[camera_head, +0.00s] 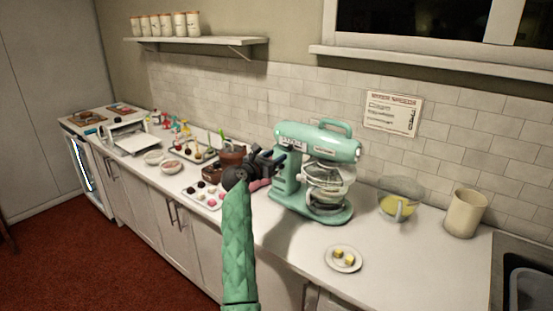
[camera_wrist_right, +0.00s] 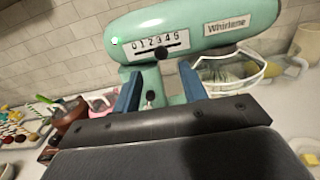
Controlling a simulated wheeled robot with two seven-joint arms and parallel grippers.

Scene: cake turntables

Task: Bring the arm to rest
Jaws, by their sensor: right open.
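My right arm, in a green quilted sleeve, reaches up from the bottom of the head view. Its dark right gripper (camera_head: 278,160) is at the left end of a mint-green stand mixer (camera_head: 318,140). In the right wrist view the two blue fingers of this gripper (camera_wrist_right: 160,92) stand apart with nothing held between them. Beyond them are the mixer's side (camera_wrist_right: 200,28), a 0-to-5 scale with a dark slider, a lit green lamp and a small knob. I cannot tell whether a finger touches the mixer. My left gripper does not show.
A tray of coloured sweets (camera_head: 205,195) and bowls (camera_head: 172,167) are to the left. The front counter by the plate is clear.

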